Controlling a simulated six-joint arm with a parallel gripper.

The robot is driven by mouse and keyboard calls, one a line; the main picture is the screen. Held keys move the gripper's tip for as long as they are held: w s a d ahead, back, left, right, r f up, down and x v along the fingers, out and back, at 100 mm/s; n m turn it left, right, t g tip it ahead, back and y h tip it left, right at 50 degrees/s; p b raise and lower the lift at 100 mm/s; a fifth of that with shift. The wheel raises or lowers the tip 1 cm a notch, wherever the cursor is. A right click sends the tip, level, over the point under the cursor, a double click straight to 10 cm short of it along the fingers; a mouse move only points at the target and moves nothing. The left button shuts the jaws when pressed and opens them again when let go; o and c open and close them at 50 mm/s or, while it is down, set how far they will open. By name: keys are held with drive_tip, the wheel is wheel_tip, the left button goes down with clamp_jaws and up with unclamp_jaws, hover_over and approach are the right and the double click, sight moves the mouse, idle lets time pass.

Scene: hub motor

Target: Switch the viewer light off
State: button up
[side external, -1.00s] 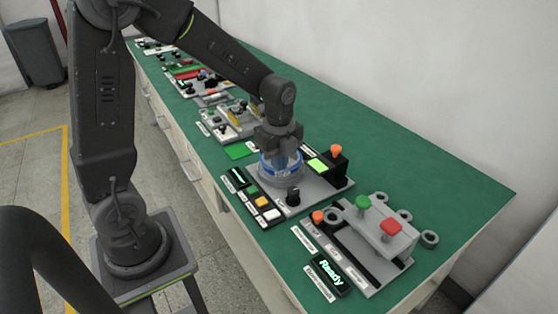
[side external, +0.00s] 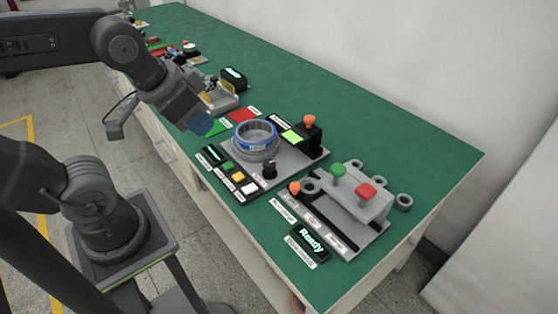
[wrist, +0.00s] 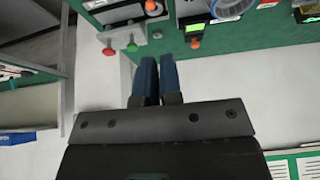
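The station in the middle of the bench has a grey plate (side external: 290,168) bearing a blue and grey ring (side external: 256,143), a black knob (side external: 269,169) and a black block (side external: 312,138) with a lit green panel (side external: 292,137) and an orange knob (side external: 309,120). The block's orange knob also shows in the wrist view (wrist: 195,43). I cannot tell which part is the viewer light.
A control strip with green, yellow and white buttons (side external: 238,177) lies in front of the ring. A station with a green button (side external: 338,170), red button (side external: 366,190) and "Ready" display (side external: 311,241) stands at right.

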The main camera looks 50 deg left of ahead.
sight(255, 185)
drive_tip(key=shift+o, duration=0.6)
drive_tip(key=shift+w+f, duration=0.1)
drive_tip(key=shift+w, duration=0.1)
drive_tip(key=o, duration=0.6)
drive_tip(key=w+a+f+g, duration=0.2)
drive_tip(key=w+f, duration=0.2)
drive_tip(key=w, duration=0.2)
drive_tip(key=shift+w+f+g, duration=0.2)
drive_tip(key=shift+w+g, duration=0.1)
drive_tip(key=shift+w, duration=0.1)
drive_tip(key=shift+o, duration=0.6)
drive_tip(key=w+a+f+g, duration=0.2)
drive_tip(key=w+f, duration=0.4)
drive_tip(key=f, duration=0.3)
drive_tip(key=shift+a+g, duration=0.4)
drive_tip(key=shift+a, duration=0.4)
wheel_tip(255, 185, down, 15)
drive_tip(key=shift+w+a+r, duration=0.1)
drive_tip(key=shift+w, duration=0.05)
drive_tip(key=shift+c, duration=0.4)
